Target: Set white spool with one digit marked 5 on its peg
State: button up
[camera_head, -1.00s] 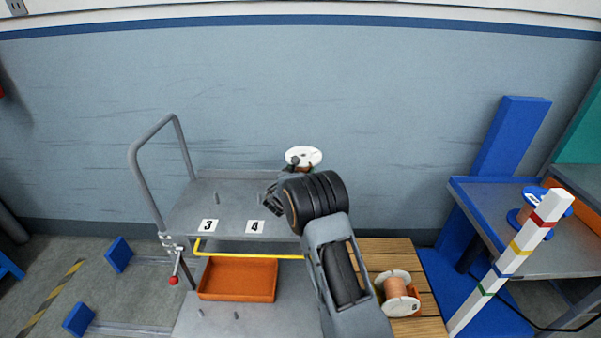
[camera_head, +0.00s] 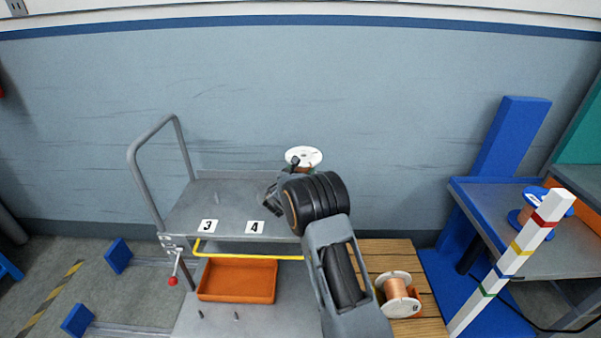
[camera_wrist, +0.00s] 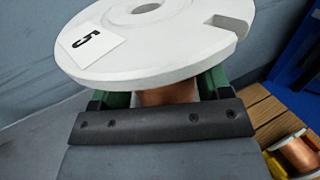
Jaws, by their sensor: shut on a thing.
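The white spool (camera_wrist: 155,52) fills the upper wrist view, its top flange marked with one digit, 5. Copper winding shows below the flange. My gripper (camera_wrist: 150,98) is shut on the spool at the winding, under the flange. In the head view the white spool (camera_head: 304,156) is above the back right of the cart's top shelf, just past my gripper (camera_head: 300,170). The cart top (camera_head: 228,200) carries labels 3 (camera_head: 208,226) and 4 (camera_head: 254,227) and thin upright pegs. The spot right of label 4 is hidden by my arm. I cannot tell whether the spool touches a peg.
An orange tray (camera_head: 237,279) is on the cart's lower shelf. A copper spool (camera_head: 397,295) lies on a wooden pallet (camera_head: 385,251) at right. A blue-edged table (camera_head: 510,215) and a striped post (camera_head: 513,262) stand further right. The cart handle (camera_head: 155,170) rises at left.

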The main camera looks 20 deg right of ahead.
jog(key=shift+f, duration=0.15)
jog(key=shift+f+b, duration=1.25)
jog(key=shift+b, duration=0.25)
jog(key=shift+f+b, duration=0.2)
jog(key=shift+b, duration=0.2)
jog(key=shift+f+b, duration=1.25)
jog(key=shift+f, duration=0.05)
jog(key=shift+f+b, duration=0.2)
jog(key=shift+b, duration=0.2)
dwell(0.8)
jog(key=shift+f+b, duration=1.2)
jog(key=shift+f, duration=0.1)
jog(key=shift+f+b, duration=0.25)
jog(key=shift+b, duration=0.2)
dwell(0.4)
jog(key=shift+f+b, duration=1.1)
jog(key=shift+f, duration=0.15)
jog(key=shift+f, duration=0.1)
